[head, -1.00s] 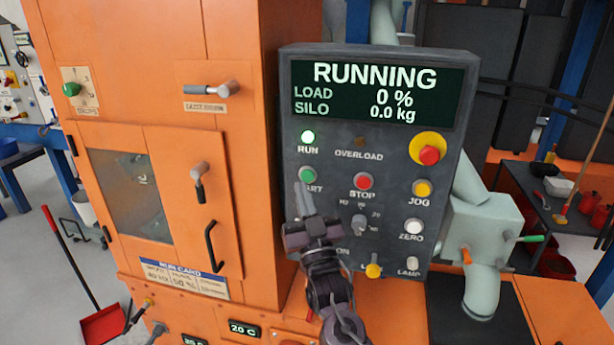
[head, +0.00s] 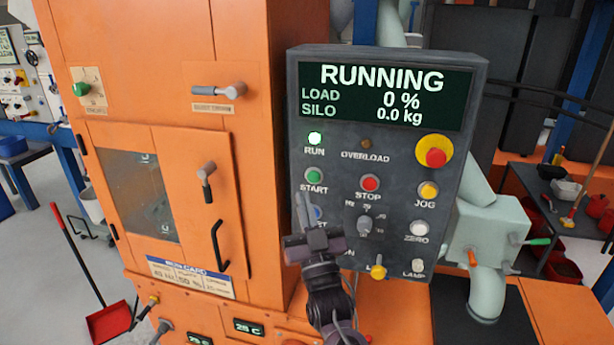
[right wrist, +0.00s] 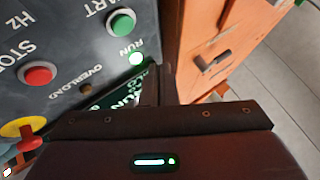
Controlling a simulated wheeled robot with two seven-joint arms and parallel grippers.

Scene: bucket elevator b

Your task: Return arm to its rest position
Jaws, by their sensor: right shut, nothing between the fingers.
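My right gripper (head: 307,212) is shut and empty in front of the dark grey control panel (head: 437,170). In the right wrist view the gripper body fills the bottom, and the START button (right wrist: 121,22) shows apart from the fingers. The screen (head: 382,95) reads RUNNING, load 0 %, silo 0.0 kg. The RUN lamp (head: 315,138) is lit green. My left gripper is not in view.
The orange cabinet (head: 160,60) with its door handle (head: 218,245) and latch (head: 207,182) stands close on the left. Red STOP button (head: 369,183), emergency button (head: 435,155) and several knobs sit on the panel. A pale green pipe (head: 487,285) is at right.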

